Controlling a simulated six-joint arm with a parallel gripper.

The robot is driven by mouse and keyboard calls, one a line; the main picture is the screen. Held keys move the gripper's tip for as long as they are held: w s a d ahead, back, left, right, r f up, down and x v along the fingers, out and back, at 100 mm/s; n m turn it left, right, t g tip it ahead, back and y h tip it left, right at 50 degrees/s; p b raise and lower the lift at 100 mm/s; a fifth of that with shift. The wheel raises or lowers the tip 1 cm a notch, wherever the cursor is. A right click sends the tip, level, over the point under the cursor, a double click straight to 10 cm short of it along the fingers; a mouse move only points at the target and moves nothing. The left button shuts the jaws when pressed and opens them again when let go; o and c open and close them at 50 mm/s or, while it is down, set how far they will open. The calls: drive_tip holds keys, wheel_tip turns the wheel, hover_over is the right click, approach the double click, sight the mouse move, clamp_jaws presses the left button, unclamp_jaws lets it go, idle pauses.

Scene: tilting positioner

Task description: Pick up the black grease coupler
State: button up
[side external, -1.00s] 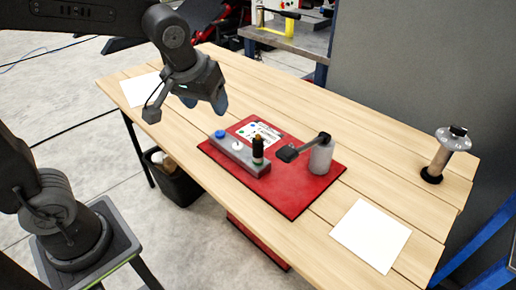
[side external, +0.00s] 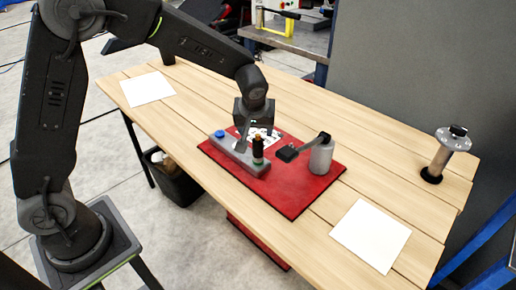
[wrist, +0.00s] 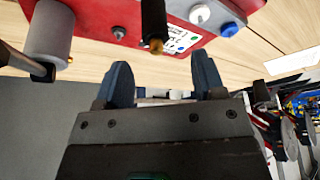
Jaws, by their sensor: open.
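The coupler's lower part is cut off in that view.
A grey cylinder (side external: 321,157) with a black-ended lever (side external: 288,153) stands right of the coupler. The block carries a blue button (side external: 219,134). White sheets (side external: 370,235) lie on otherwise clear wood.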

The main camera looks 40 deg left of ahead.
sight(258, 137)
drive_tip(key=shift+d+x, duration=0.15)
drive_tip(key=shift+x, duration=1.4)
drive_tip(key=shift+d+x, duration=0.15)
drive_tip(key=shift+x, duration=1.4)
drive_tip(key=shift+f, duration=0.1)
